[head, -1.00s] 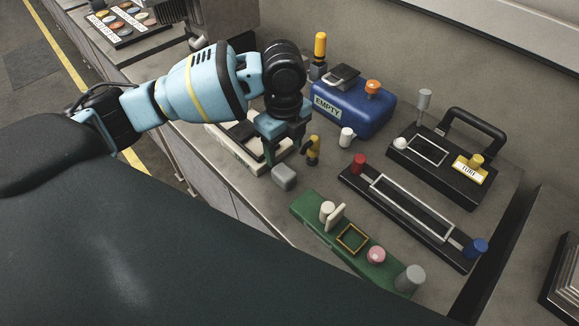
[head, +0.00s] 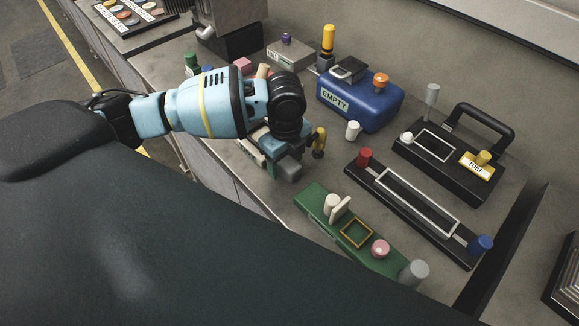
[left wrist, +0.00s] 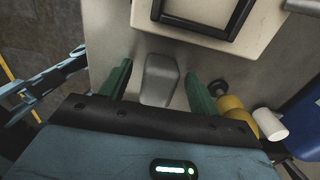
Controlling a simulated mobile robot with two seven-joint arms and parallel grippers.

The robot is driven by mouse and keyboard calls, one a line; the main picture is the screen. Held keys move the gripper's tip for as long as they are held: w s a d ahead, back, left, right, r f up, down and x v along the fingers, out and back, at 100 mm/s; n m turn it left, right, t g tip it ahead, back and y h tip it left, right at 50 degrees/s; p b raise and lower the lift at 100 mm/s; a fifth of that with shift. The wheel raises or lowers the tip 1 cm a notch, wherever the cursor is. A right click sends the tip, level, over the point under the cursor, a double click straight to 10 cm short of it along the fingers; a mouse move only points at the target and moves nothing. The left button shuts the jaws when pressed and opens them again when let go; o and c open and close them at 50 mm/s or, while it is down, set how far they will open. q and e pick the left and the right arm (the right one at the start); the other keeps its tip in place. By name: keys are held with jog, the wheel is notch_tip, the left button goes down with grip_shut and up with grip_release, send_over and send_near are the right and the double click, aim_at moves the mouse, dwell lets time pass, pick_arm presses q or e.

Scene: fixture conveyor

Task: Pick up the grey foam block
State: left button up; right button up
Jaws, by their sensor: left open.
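The grey foam block (head: 290,171) is a small rounded block on the grey worktop, partly hidden behind my left gripper (head: 283,162) in the head view. In the left wrist view the foam block (left wrist: 159,78) lies between the two green fingers of my left gripper (left wrist: 158,88). The fingers are open, with a gap showing on each side of the block. The block's near end is cut off by the gripper body in that view. My right gripper is not in view.
A yellow-and-black knobbed piece (head: 319,143) stands close right of my gripper, with a white cylinder (head: 353,131) beyond it. A blue case (head: 375,108) stands behind. A green fixture (head: 312,201) lies in front, and a pale black-framed tray (left wrist: 230,22) is beyond the block.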

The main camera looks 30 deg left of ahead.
aim_at(282, 162)
pick_arm(q)
jog(key=c, duration=1.1)
jog(key=shift+o, duration=0.2)
jog(key=shift+r, duration=0.1)
jog(key=shift+r, duration=0.5)
jog(key=shift+s+a+r, duration=0.2)
jog(key=shift+s+r, duration=0.05)
jog(key=shift+r, duration=0.4)
jog(key=shift+s+a+r, duration=0.15)
jog(key=shift+s+r, duration=0.05)
jog(key=shift+r, duration=0.4)
jog(key=s+a+r, duration=0.1)
jog(key=s+a, duration=0.6)
jog(key=s, duration=0.5)
jog(key=shift+s+a+r, duration=0.2)
jog(key=shift+s+a, duration=0.1)
jog(key=shift+s, duration=0.1)
